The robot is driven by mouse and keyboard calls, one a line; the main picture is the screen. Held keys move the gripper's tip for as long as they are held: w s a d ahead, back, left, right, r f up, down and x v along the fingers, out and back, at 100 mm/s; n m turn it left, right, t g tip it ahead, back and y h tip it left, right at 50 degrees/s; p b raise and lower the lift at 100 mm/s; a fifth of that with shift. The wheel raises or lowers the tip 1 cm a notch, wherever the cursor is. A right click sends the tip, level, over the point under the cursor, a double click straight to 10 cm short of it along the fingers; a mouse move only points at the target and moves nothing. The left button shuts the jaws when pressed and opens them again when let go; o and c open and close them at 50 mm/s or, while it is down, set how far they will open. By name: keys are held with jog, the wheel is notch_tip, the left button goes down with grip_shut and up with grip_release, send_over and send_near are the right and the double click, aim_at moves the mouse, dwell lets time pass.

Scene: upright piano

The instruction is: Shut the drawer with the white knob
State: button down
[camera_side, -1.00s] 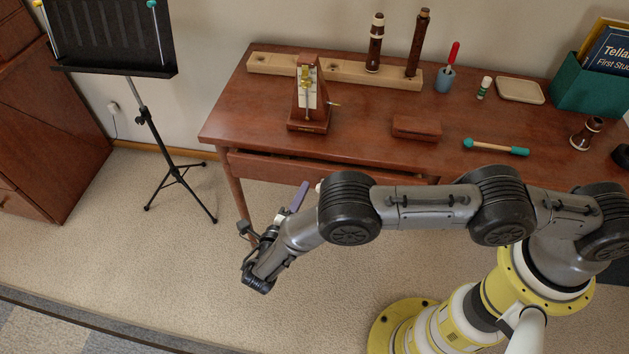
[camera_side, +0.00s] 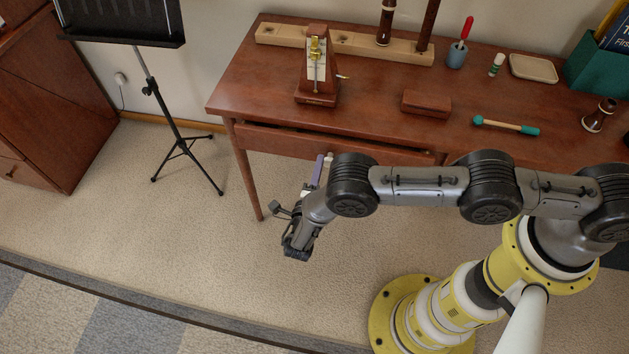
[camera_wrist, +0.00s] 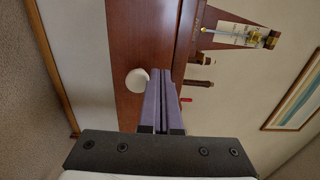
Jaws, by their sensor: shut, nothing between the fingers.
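The wooden drawer (camera_side: 270,138) sits under the front edge of the brown desk. A dark gap shows behind its front's top edge, so it stands slightly open. Its white knob (camera_wrist: 137,80) shows clearly in the wrist view, just left of my fingers. In the side view, the knob (camera_side: 330,157) is small and partly hidden by my arm. My gripper (camera_wrist: 166,72) is shut and empty, its purple fingers pointing at the drawer front beside the knob. In the side view, my gripper (camera_side: 320,160) is at the drawer front. I cannot tell whether the fingertips touch it.
The desk (camera_side: 240,85) holds a metronome (camera_side: 318,70), a small wooden box (camera_side: 427,103), a teal-ended mallet (camera_side: 505,125) and a wooden rack (camera_side: 350,45) with wind-instrument pieces. A black music stand (camera_side: 165,110) stands at left. The carpet before the desk is open.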

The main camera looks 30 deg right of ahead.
aim_at(323, 146)
jog(key=shift+x, duration=1.75)
jog(key=shift+x, duration=2.55)
jog(key=shift+a, duration=0.1)
